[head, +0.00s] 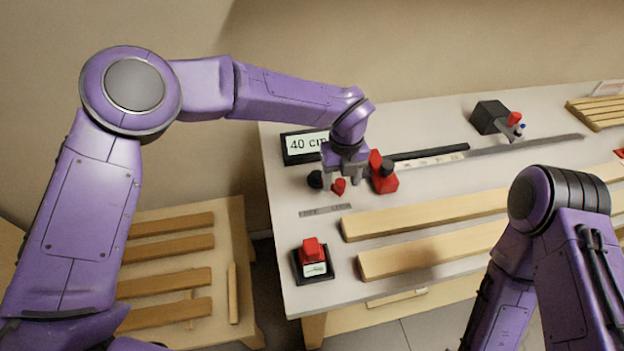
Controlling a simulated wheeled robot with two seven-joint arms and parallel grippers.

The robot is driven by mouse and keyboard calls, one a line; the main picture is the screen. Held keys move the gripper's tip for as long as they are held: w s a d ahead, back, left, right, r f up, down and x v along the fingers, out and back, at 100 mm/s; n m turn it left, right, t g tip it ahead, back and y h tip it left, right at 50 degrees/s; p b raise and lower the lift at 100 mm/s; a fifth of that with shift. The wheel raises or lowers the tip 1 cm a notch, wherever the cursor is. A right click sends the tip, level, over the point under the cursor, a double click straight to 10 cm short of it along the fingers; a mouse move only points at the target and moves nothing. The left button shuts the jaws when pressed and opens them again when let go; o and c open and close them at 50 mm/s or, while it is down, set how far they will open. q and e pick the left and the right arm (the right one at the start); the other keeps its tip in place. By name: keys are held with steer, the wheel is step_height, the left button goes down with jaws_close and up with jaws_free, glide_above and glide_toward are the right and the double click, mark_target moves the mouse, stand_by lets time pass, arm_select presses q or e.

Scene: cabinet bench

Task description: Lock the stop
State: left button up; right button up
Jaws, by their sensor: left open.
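A red stop block (385,179) with a dark knob on top sits at the left end of the black rail (425,153). A small red lever or knob (339,186) is just left of it. My left gripper (344,179) points down over this small red part, left of the block. It is open, and its fingers partly hide what lies between them. I cannot tell whether they touch the red part. A sign reading "40 cm" (302,145) stands behind, partly covered by my gripper. My right arm is at the lower right, and its gripper is out of view.
A black ball-shaped knob (315,179) is left of the gripper. Long wooden boards (430,215) cross the bench. A black block with red tip (489,117) stands at the back right.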

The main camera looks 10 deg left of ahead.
arm_select(q)
step_height(320, 180, up, 8)
steer(key=p, duration=0.5)
steer(key=shift+r, duration=0.15)
